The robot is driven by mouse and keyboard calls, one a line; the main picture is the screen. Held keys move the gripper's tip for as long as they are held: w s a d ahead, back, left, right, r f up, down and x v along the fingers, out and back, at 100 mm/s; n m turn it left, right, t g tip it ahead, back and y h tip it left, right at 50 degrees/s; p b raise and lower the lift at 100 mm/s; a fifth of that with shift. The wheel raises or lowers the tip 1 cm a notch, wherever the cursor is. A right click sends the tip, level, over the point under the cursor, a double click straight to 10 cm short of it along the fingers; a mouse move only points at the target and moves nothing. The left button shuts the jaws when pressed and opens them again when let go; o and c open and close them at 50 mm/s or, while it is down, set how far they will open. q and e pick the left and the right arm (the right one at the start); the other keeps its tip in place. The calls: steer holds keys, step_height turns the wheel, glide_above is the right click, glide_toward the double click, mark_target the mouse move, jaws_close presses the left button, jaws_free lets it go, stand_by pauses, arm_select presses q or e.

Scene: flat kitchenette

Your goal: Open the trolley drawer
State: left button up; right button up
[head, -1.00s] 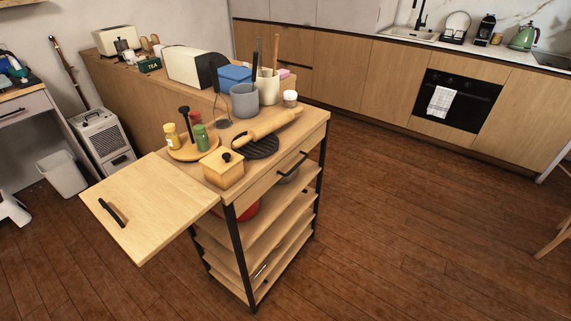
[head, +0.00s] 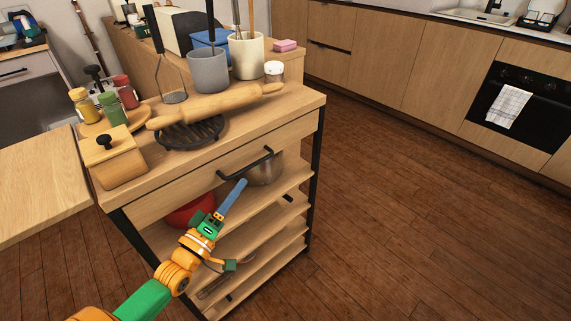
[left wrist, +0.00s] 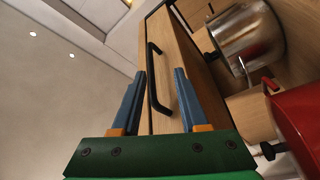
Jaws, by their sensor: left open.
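The trolley (head: 309,110) has a wooden drawer front (head: 200,183) with a black bar handle (head: 245,163). The drawer looks shut. My left gripper (head: 241,184) is open, just below and in front of the handle in the head view. In the left wrist view the blue fingers of my left gripper (left wrist: 160,74) stand either side of the line of the handle (left wrist: 152,80), which runs lengthwise between them against the drawer front (left wrist: 182,62). I cannot tell whether the fingers touch it. My right gripper is not in view.
The trolley top holds a rolling pin (head: 215,106), a black trivet (head: 190,133), a wooden box (head: 115,160) and several jars. The floor (head: 400,220) to the right is clear.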

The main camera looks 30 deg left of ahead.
mark_target(250, 165)
arm_select(q)
steer(key=shift+t, duration=0.3)
steer(key=x, duration=0.3)
steer(key=r+x, duration=0.1)
steer(key=x, duration=0.3)
steer(key=shift+s+d+r, duration=0.1)
steer(key=shift+s+r, duration=0.05)
steer(key=shift+r, duration=0.05)
jaws_close()
stand_by(0.9)
